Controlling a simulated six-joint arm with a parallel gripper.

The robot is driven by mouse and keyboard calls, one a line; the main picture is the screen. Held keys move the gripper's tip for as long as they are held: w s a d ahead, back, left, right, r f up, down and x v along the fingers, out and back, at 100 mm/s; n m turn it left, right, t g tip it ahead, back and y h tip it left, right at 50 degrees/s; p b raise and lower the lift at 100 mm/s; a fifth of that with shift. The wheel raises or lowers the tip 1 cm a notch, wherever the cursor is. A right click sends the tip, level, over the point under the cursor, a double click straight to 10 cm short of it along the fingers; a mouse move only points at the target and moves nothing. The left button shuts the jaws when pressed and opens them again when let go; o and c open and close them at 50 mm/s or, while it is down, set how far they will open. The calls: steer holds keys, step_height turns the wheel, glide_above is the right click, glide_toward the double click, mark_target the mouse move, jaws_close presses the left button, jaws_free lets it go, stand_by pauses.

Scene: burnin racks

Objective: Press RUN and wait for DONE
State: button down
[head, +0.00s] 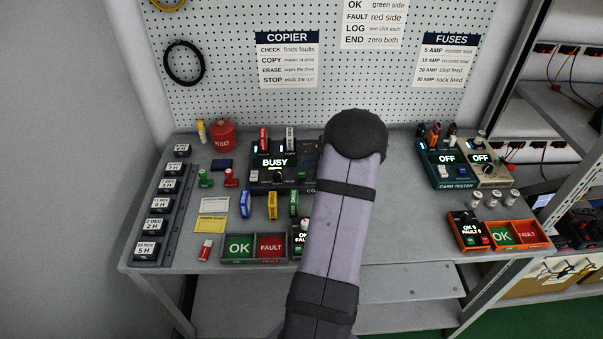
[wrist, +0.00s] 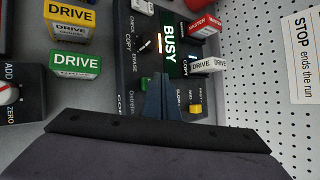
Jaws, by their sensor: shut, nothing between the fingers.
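The copier (head: 262,187) stands at the back middle of the bench, and its lit display reads BUSY; the display (wrist: 169,45) reads BUSY in the wrist view too. A red MASTER drive (wrist: 204,26) and a white drive (wrist: 207,65) sit at its back edge. The copier's selector knob (wrist: 146,45) lies among the CHECK, COPY and ERASE labels. My gripper (wrist: 161,78) is shut and empty, its tips over or at the copier's panel. I cannot tell whether they touch it. No RUN label is readable; the fingers cover part of the panel. My arm hides the gripper in the head view.
In front of the copier stand blue, yellow (head: 272,206) and green (head: 294,204) drives. OK (head: 239,247) and FAULT (head: 271,246) bins line the front edge. A card tester (head: 440,178) stands at right. The bench is clear between my arm and the tester.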

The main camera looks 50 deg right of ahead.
mark_target(305, 176)
steer(key=shift+r, duration=0.15)
steer(key=shift+r+p, duration=1.75)
steer(key=shift+r, duration=0.65)
